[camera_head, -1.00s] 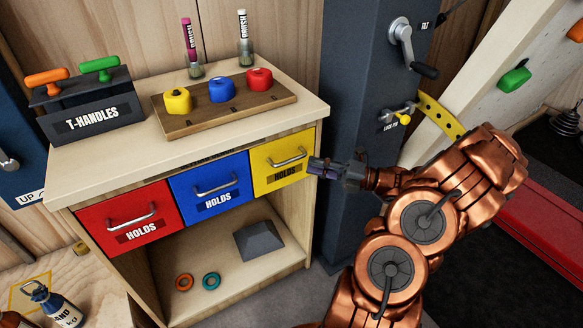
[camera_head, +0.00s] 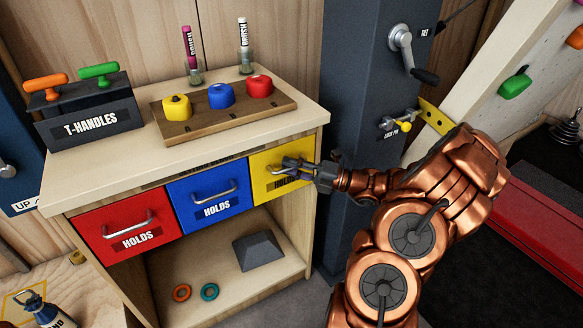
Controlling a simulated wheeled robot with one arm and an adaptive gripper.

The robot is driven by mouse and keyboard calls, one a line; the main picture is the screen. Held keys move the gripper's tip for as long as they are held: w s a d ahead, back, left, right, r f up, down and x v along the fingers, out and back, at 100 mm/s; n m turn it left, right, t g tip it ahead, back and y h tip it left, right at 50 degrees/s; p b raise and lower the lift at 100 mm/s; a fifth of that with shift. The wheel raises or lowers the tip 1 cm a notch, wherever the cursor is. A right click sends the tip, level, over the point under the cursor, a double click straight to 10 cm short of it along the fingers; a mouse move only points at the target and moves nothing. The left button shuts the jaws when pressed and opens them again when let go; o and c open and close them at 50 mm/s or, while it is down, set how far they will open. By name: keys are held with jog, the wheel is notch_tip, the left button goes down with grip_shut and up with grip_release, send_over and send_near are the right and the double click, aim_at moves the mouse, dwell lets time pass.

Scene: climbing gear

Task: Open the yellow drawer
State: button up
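The yellow drawer (camera_head: 264,179) is at the right end of a row of three drawers under the cabinet top. Its front looks flush with the cabinet. My gripper (camera_head: 292,168) is at the yellow drawer's handle, reaching in from the right. Its fingers overlap the handle and hide most of it and part of the label. I cannot tell whether the fingers are around the handle or only in front of it, nor how far apart they are.
The blue drawer (camera_head: 196,194) and red drawer (camera_head: 100,222) sit to the left, closed. A wooden board (camera_head: 192,127) with coloured holds and a T-handles box (camera_head: 66,118) stand on top. A dark grey post (camera_head: 372,110) with a crank is close to the right of the cabinet.

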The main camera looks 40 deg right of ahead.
grip_shut()
jog(key=shift+r, duration=0.1)
dwell(0.5)
